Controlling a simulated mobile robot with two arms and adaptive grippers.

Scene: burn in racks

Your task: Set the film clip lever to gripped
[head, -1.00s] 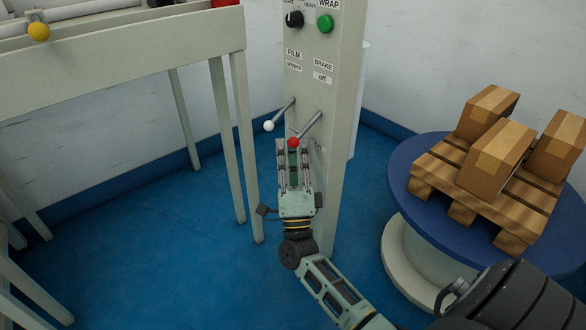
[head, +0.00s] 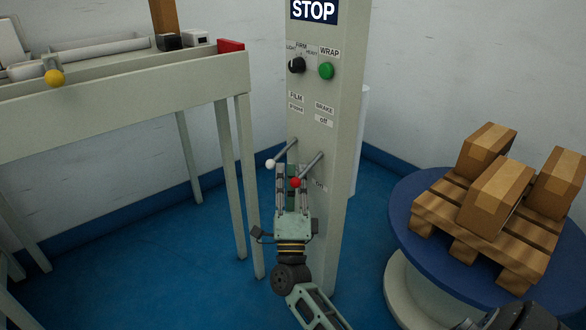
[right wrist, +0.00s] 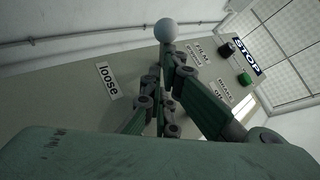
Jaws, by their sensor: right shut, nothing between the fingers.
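The film lever has a white ball knob (head: 270,164) and sticks out of the grey control post, under the FILM label (head: 296,97). A "loose" label (right wrist: 107,82) is on the post there. My right gripper (head: 288,168) is shut and empty, fingers up, just right of the white knob. The red-knobbed brake lever (head: 296,182) overlaps the fingers in the head view. My left gripper is out of view.
The post (head: 350,75) also carries a black selector knob (head: 297,65), a green WRAP button (head: 326,71) and a STOP sign (head: 314,10). A blue turntable (head: 405,215) with a pallet of boxes stands right. A grey machine frame (head: 150,105) stands left.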

